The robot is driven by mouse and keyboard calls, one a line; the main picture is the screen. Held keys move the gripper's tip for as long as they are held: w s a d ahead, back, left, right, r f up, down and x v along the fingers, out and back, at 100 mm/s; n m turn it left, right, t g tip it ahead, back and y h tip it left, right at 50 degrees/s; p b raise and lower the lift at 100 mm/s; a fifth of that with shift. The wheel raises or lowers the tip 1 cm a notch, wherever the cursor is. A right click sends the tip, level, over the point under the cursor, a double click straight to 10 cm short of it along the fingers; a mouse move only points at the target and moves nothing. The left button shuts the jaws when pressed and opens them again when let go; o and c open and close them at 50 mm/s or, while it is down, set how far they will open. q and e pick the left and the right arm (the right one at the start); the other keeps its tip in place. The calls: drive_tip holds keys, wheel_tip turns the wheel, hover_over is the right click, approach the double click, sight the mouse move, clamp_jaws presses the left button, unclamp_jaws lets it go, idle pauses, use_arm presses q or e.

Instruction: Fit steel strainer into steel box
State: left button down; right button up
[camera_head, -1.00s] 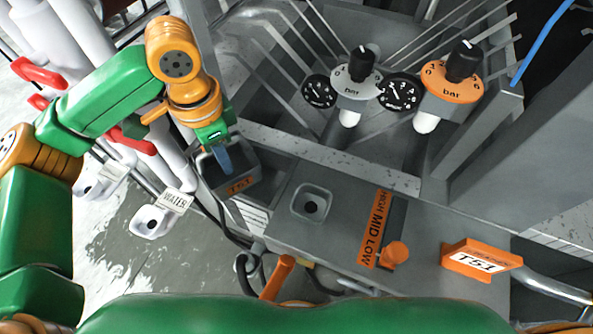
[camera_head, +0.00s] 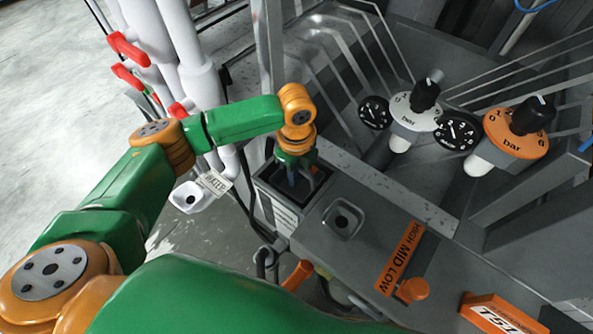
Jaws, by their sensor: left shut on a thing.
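My left gripper (camera_head: 297,178) comes down from the left, pointing downward into the square opening of the steel box (camera_head: 270,192). It is shut on the dark grey steel strainer (camera_head: 285,194), which sits within or just over the opening. The strainer is mostly hidden by the gripper and shadow, so I cannot tell how deep it sits or whether it touches the box walls. My right gripper is out of view.
A grey panel with a small square recess (camera_head: 343,220) and an orange HIGH MID LOW selector (camera_head: 410,290) lies right of the box. Grey walls and gauges (camera_head: 455,131) stand behind. White pipes with red handles (camera_head: 128,49) and a WATER tag (camera_head: 214,184) are at left.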

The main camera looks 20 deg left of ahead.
use_arm(q)
drive_tip(key=shift+d+f, duration=0.1)
drive_tip(key=c, duration=0.9)
unclamp_jaws()
wheel_tip(320, 180, up, 11)
drive_tip(key=shift+r+b, duration=0.1)
drive_tip(key=shift+b, duration=1.15)
drive_tip(key=shift+r, duration=0.55)
